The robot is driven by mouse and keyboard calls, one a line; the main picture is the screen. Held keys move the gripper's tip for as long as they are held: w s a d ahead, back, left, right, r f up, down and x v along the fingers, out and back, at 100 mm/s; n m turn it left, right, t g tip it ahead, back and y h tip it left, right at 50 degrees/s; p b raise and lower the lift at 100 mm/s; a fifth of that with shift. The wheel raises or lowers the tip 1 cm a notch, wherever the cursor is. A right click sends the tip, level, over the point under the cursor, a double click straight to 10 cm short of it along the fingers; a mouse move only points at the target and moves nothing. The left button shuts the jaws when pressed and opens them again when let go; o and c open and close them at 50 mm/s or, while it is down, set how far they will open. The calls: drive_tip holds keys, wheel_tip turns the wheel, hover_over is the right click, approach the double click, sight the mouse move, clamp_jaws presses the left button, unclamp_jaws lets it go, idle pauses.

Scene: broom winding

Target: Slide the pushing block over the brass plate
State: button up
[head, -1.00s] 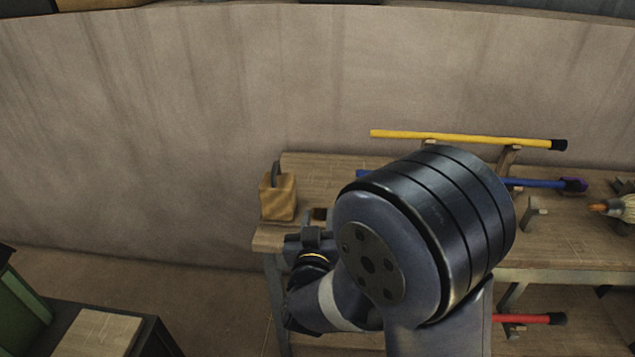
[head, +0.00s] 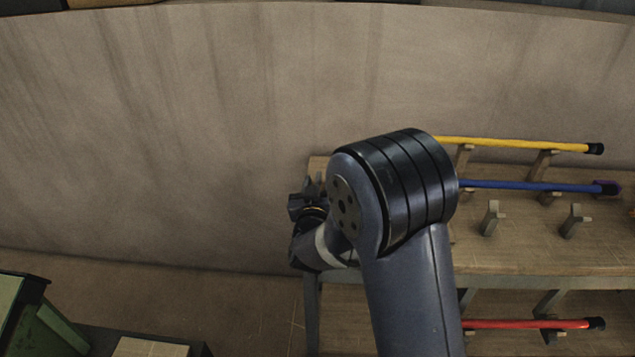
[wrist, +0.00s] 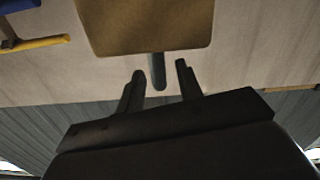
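The pushing block, a tan block (wrist: 150,25) with a dark upright handle (wrist: 157,72), fills the top of the wrist view. My gripper (wrist: 159,67) is open, with one finger on each side of the handle and a gap on both sides. I cannot tell how deep the handle sits between the fingers. In the head view my gripper (head: 306,203) is at the left end of the workbench, and the block is hidden behind my arm. I cannot make out the brass plate in either view.
The wooden workbench (head: 530,255) carries a yellow handle (head: 520,145) and a blue handle (head: 530,185) on wooden supports. A red handle (head: 530,324) lies on the lower shelf. A green bin (head: 45,325) stands at lower left. A plain wall rises behind.

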clamp_jaws()
idle(0.3)
idle(0.3)
